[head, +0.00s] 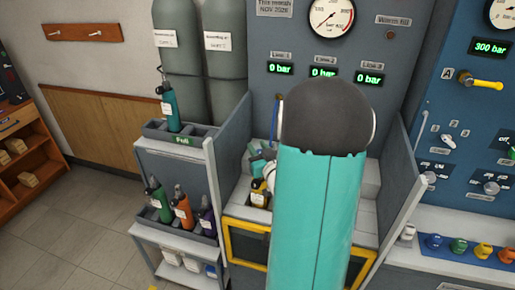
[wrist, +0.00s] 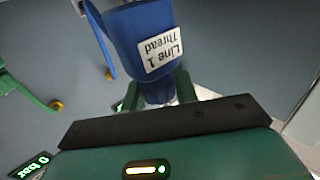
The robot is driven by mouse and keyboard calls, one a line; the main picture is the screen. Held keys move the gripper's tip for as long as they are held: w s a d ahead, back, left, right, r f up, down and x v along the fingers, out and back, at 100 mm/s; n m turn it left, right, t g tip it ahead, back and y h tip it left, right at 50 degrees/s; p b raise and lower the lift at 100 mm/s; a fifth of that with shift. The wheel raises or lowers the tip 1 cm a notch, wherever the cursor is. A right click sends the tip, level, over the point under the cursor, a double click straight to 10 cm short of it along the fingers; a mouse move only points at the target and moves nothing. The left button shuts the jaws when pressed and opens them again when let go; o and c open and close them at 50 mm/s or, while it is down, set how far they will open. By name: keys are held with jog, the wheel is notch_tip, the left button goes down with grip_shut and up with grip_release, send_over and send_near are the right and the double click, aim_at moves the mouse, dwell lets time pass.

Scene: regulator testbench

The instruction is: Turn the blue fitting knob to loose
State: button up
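The blue fitting (wrist: 140,35) fills the upper middle of the wrist view. It carries a white label reading "Line 1 Thread", upside down in the picture. A blue hose (wrist: 100,38) runs beside it. My gripper (wrist: 160,92) has one green finger on each side of the fitting's narrower blue part, and both fingers appear to touch it. Any knob marking for loose or tight is not visible. In the head view my arm covers the gripper and the fitting; only a thin blue hose (head: 275,118) shows left of it.
A green hose (wrist: 22,92) hangs at the left in the wrist view. The Line 1 display (head: 281,68) reads 0 bar. Side panels (head: 402,190) flank the bench. A bottle rack (head: 195,225) stands left, and a blue control panel (head: 465,130) stands right.

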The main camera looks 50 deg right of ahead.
jog(key=shift+w+a+f, duration=0.1)
jog(key=shift+w, duration=0.15)
jog(key=shift+c, duration=0.4)
jog(key=shift+s+n+y, duration=0.15)
jog(key=shift+n+y, duration=0.15)
jog(key=shift+y, duration=0.2)
jog(key=shift+f+t+y, duration=0.1)
jog(key=shift+t+y, duration=0.2)
jog(key=o, duration=1)
